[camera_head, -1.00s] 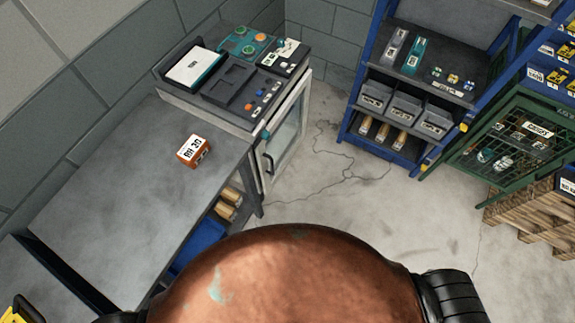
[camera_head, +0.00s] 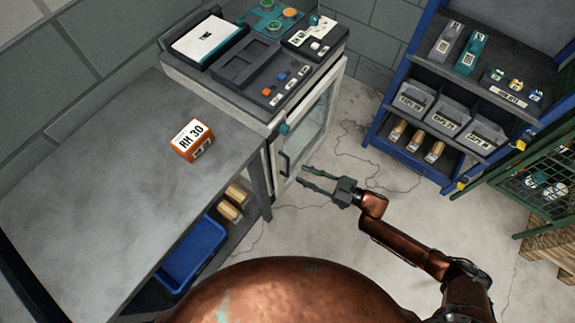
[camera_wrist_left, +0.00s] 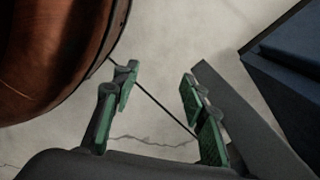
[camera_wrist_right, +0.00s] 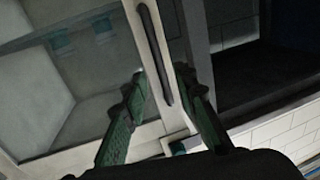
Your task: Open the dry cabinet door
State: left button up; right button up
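The dry cabinet (camera_head: 325,97) stands at the end of the bench, under a top with instruments. Its white-framed glass door (camera_head: 308,123) looks shut. A dark vertical handle (camera_head: 284,164) is on the door's near edge; it also shows in the right wrist view (camera_wrist_right: 154,52). My right gripper (camera_head: 302,175) is open and empty, fingers pointing at the handle from the right. In the right wrist view its fingertips (camera_wrist_right: 162,78) lie either side of the handle's line, seemingly short of it. My left gripper (camera_wrist_left: 160,75) is open and empty over the floor, outside the head view.
An orange-white RH 30 block (camera_head: 192,141) sits on the grey bench (camera_head: 95,165). A blue bin (camera_head: 193,252) is on the shelf below. A blue rack (camera_head: 398,75) and a green cage (camera_head: 520,185) stand at right. The floor before the door is clear.

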aim_at(288, 168)
jog(key=b+x, duration=0.1)
jog(key=x, duration=0.6)
jog(key=shift+w+a, duration=0.15)
pick_arm(q)
jog(key=w+r, duration=0.3)
jog(key=shift+d+r, duration=0.3)
jog(key=shift+d, duration=0.1)
jog(key=shift+w, duration=0.1)
pick_arm(e)
jog(key=shift+c, duration=0.5)
grip_shut()
